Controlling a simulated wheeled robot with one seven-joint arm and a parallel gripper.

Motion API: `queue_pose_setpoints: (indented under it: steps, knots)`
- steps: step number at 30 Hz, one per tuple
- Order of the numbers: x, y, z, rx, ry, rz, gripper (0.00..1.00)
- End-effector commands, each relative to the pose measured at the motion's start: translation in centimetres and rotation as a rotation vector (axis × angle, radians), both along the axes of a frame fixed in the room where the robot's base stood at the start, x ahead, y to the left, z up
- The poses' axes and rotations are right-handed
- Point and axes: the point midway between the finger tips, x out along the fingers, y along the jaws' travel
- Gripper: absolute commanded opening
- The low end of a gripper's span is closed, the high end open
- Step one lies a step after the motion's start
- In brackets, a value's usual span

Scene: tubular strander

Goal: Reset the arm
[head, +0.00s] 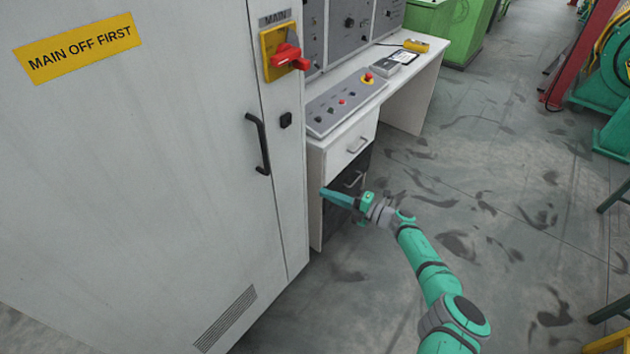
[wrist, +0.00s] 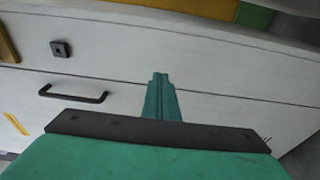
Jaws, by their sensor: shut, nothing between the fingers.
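My green arm reaches in from the bottom right of the head view. I cannot tell the exact gap between fingertips and cabinet.
A red and yellow main switch (head: 286,57) sits on the cabinet's upper right. The desk (head: 415,85) carries a button panel (head: 340,105) and a yellow device (head: 416,45). Open grey floor (head: 480,200) lies to the right. Green machinery (head: 610,90) stands at the far right.

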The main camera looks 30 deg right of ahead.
Motion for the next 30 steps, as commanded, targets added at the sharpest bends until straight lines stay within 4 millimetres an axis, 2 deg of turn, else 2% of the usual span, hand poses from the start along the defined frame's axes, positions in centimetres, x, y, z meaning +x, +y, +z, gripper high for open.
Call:
queue_pose_setpoints:
  steps: [8,11,13,18,22,26,30]
  knots:
    - [-0.1,0.1,0.0,-0.002,0.005,0.004,0.0]
    - [-1.5,-0.6,-0.2,-0.004,0.023,-0.005,0.0]
    - [-3.2,-1.3,-0.5,-0.004,0.046,-0.017,0.0]
    - [-9.2,-2.7,-2.4,0.014,0.132,-0.061,0.0]
    - [-14.4,-2.8,-4.4,0.05,0.206,-0.101,0.0]
    - [-20.0,-2.0,-6.5,0.103,0.283,-0.146,0.0]
    - [-26.2,0.1,-8.6,0.183,0.366,-0.197,0.0]
